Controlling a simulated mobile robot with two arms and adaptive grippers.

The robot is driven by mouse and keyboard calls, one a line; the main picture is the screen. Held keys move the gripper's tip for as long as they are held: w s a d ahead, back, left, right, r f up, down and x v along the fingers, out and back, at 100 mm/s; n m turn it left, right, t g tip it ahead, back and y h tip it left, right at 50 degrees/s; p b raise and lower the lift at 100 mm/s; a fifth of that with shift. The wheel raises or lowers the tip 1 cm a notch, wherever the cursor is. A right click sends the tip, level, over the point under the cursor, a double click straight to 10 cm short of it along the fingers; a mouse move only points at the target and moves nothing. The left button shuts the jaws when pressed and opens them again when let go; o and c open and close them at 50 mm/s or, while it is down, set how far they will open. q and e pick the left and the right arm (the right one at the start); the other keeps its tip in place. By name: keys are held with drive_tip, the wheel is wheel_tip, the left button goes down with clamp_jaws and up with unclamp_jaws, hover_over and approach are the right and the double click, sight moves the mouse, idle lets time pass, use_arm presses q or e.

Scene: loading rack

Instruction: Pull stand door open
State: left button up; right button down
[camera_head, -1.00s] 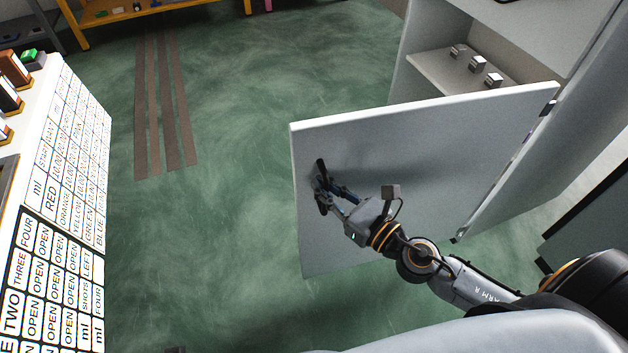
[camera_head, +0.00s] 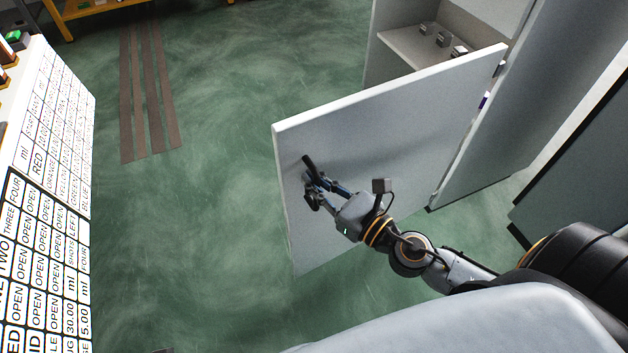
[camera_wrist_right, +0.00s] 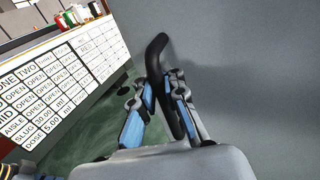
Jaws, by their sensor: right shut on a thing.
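The stand door (camera_head: 400,125) is a light grey panel that stands swung open from the cabinet (camera_head: 500,110) in the head view. It also fills the right of the right wrist view (camera_wrist_right: 260,70). A dark handle (camera_head: 308,162) sticks out near the door's free edge. In the wrist view the handle (camera_wrist_right: 156,52) rises between the fingers. My right gripper (camera_head: 315,188) is shut on the handle; it also shows in the wrist view (camera_wrist_right: 165,92). My left gripper is not in view.
A counter with a printed label panel (camera_head: 45,200) stands at the left. Green floor (camera_head: 200,230) lies clear between it and the door. Inside the cabinet, a shelf (camera_head: 400,48) holds small metal blocks (camera_head: 443,39). A dark grey unit (camera_head: 580,150) stands at the right.

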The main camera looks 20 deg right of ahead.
drive_tip(key=c, duration=1.4)
unclamp_jaws()
drive_tip(key=shift+d, duration=0.15)
drive_tip(key=v, duration=0.7)
drive_tip(key=shift+s, duration=0.25)
